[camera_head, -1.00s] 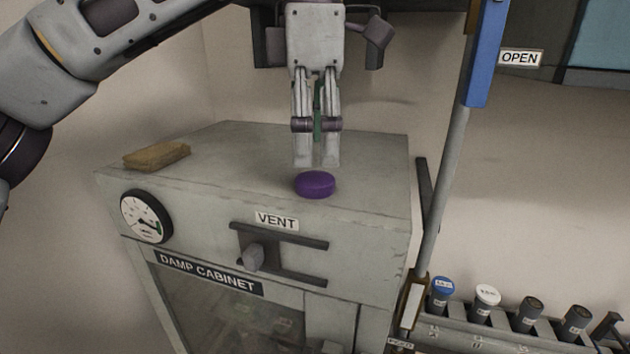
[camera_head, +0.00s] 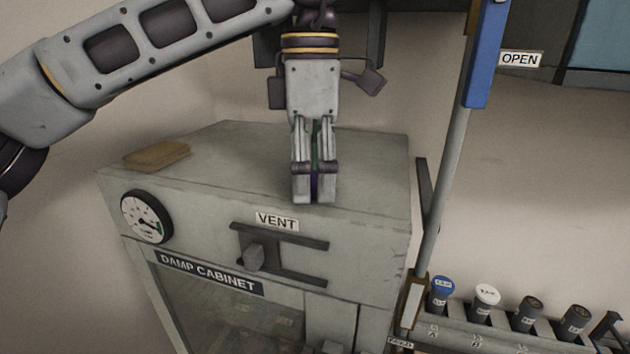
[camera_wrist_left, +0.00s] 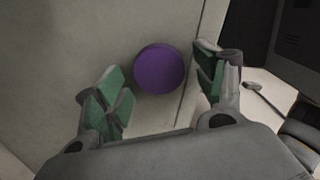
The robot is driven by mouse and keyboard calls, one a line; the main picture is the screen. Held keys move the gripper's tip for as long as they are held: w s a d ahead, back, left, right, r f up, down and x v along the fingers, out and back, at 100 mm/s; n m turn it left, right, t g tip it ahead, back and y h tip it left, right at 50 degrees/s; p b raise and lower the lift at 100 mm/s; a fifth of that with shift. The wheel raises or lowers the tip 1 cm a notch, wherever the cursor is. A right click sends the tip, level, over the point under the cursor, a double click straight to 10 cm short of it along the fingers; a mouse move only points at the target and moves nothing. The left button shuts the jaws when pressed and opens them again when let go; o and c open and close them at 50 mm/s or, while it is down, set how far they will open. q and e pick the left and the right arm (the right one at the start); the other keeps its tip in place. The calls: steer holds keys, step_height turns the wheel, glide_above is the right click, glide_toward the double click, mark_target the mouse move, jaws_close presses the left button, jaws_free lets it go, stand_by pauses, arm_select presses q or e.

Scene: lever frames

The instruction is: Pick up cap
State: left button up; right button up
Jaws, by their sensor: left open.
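The purple round cap (camera_wrist_left: 159,69) lies on top of the grey damp cabinet (camera_head: 240,155), near its front edge. In the left wrist view it sits between the two green-padded fingers, with a gap on each side. My left gripper (camera_head: 315,196) points down over the cap in the head view and hides nearly all of it; only a thin purple strip shows between the fingers. In the left wrist view the left gripper (camera_wrist_left: 165,88) is open and empty. My right gripper is not in view.
A tan block (camera_head: 157,155) lies at the left of the cabinet top. A blue-sleeved upright lever (camera_head: 484,60) stands right of the cabinet. Several capped vials (camera_head: 487,300) stand in a rack at lower right. The cabinet top around the gripper is clear.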

mark_target(312, 179)
arm_select(q)
steer(key=c, duration=0.8)
steer(key=shift+r, duration=0.1)
steer(key=shift+c, duration=0.2)
step_height(312, 179, up, 5)
step_height(312, 179, up, 3)
steer(key=shift+f+p, duration=0.1)
steer(key=shift+p, duration=0.35)
steer(key=shift+r, duration=1)
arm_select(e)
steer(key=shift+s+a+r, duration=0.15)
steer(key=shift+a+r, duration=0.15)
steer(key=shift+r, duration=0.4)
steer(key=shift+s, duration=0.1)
